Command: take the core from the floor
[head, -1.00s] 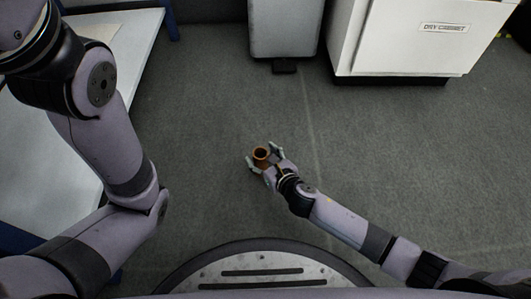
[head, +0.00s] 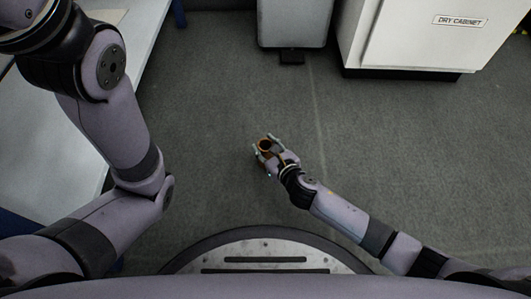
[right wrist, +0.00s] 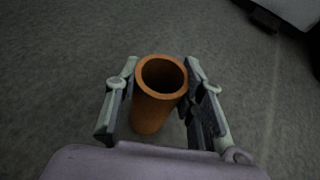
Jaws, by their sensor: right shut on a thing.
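The core (head: 266,145) is a hollow orange-brown tube with an open top end. In the head view it is between the fingers of my right gripper (head: 265,148), over the grey floor. In the right wrist view the core (right wrist: 155,108) stands between the two fingers, its open end toward the camera. My right gripper (right wrist: 160,100) is shut on it. I cannot tell whether the core's lower end touches the floor. My left arm shows at the left of the head view, but its gripper is out of view.
A white dry cabinet (head: 415,45) stands at the top right. A grey bin with a black pedal (head: 291,57) is at the top middle. A white table (head: 60,130) with blue legs is on the left. The floor (head: 220,110) around the core is clear.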

